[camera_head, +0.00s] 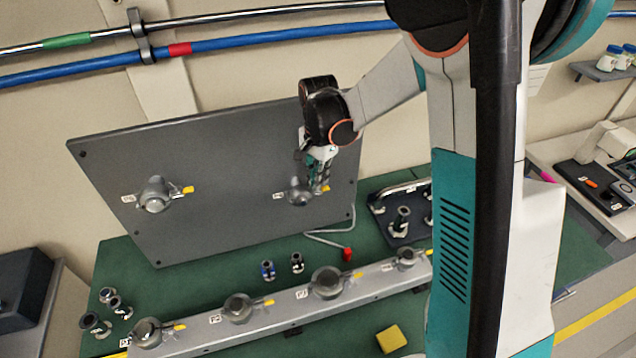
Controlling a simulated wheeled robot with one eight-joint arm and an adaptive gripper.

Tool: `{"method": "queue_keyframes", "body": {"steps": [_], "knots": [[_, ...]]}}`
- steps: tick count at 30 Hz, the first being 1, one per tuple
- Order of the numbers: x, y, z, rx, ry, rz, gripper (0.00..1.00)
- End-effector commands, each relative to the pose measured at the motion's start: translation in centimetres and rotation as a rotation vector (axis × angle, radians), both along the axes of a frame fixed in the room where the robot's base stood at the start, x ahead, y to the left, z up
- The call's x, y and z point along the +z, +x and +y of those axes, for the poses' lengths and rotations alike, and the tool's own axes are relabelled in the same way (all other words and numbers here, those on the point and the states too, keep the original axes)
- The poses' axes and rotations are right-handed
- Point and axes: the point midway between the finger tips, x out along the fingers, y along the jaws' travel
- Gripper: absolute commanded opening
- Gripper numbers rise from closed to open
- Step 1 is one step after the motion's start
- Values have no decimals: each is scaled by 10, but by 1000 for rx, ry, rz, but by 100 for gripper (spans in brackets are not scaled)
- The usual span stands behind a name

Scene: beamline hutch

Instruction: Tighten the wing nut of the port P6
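A grey upright panel (240,165) carries two round metal ports, each with a small white label and a yellow tab. The right panel port (297,197) is where my gripper (318,186) is; its label is too small to read, so I cannot confirm that it is P6. My gripper points down at the right side of this port, by its yellow tab, and partly covers it. The wing nut cannot be made out, nor whether the fingers touch it or are open or shut. The left panel port (155,195) stands clear.
A grey rail (265,322) with several similar ports runs along the green bench's front (225,265). Loose metal fittings (268,270), a red-ended grey cable (347,254) and a yellow block (391,338) lie around it. A dark tray (390,228) with fittings sits right of the panel.

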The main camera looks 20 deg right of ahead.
Motion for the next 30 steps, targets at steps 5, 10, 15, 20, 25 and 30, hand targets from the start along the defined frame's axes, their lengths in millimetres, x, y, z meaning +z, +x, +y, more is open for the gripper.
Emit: {"method": "queue_keyframes", "body": {"steps": [5, 10, 15, 20, 25, 30], "knots": [[-2, 0, 0, -168, 0, -1, 0], [-2, -1, -1, -330, 0, -1, 0], [-1, -2, -1, -491, 0, -1, 0], [-1, -3, -1, -642, 0, -1, 0], [-1, -3, 0, -792, 0, -1, 0], [0, -4, 0, -920, 0, -1, 0]]}}
